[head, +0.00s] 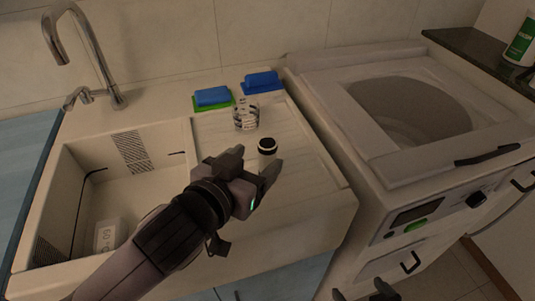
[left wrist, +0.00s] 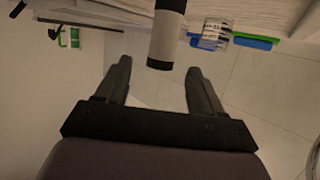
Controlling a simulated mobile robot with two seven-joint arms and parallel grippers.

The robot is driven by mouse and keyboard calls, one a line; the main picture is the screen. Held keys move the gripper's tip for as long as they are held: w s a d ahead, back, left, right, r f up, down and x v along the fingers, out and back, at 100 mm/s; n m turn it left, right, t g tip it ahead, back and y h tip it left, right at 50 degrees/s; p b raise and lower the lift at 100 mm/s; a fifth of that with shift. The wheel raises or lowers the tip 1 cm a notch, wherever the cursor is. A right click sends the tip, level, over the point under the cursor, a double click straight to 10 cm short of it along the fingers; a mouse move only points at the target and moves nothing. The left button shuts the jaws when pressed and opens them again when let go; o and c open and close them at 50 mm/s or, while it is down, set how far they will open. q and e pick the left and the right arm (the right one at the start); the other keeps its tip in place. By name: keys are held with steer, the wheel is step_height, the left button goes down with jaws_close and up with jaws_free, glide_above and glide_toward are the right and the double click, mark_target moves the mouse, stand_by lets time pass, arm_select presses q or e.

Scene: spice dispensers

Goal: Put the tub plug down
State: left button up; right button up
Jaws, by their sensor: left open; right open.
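A small pale cylinder with a black top (head: 267,147) stands upright on the ribbed drainboard beside the sink. It is the thing nearest my left gripper, but I cannot tell for sure that it is the tub plug. My left gripper (head: 262,172) is open, at its near side. In the left wrist view the cylinder (left wrist: 166,35) reaches in from the top edge, its end beyond the two spread, empty fingertips (left wrist: 157,65). No contact shows. My right gripper (head: 362,291) shows only as dark fingertips at the bottom edge, open.
A clear jar with dark markings (head: 245,116) stands just behind the cylinder. Blue and green sponges (head: 212,97) lie farther back. The sink basin (head: 125,200) holds a pale block (head: 106,236). A washing machine (head: 400,125) stands to the right. The drainboard's right part is clear.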

mark_target(263, 151)
arm_select(q)
steer(key=shift+x, duration=3)
steer(key=shift+r, duration=0.15)
steer(key=c, duration=1.1)
steer(key=shift+c, duration=0.3)
steer(key=shift+r, duration=0.15)
